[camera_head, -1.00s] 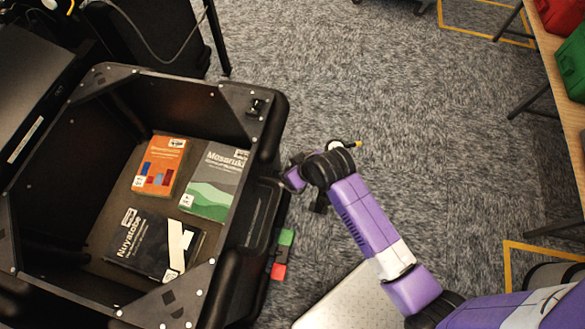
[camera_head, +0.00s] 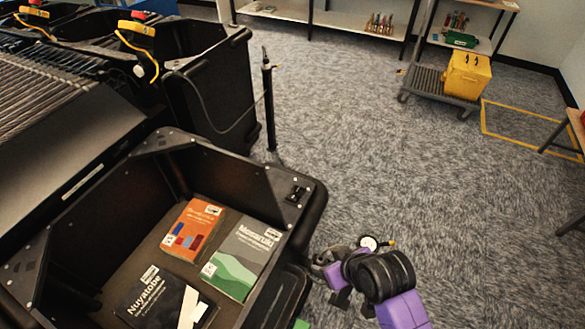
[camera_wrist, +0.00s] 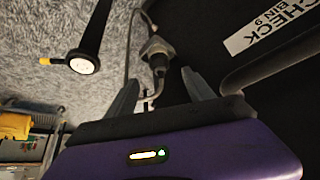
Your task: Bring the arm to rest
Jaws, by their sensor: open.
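My arm, purple and black, shows at the bottom right of the head view. My gripper (camera_head: 330,272) is small there, just right of a black bin's outer side, and its fingers are hard to make out. In the wrist view my gripper's two grey fingers (camera_wrist: 162,88) stand apart with nothing between them touched or held. A grey connector with a cable (camera_wrist: 157,55) shows behind the gap between them.
The black bin (camera_head: 310,205) holds an orange book (camera_head: 192,230), a green-and-grey book (camera_head: 240,258) and a black book (camera_head: 160,300). A thin black post (camera_head: 268,105) stands behind it. A yellow box (camera_head: 467,76) sits on a cart. Carpet between is clear.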

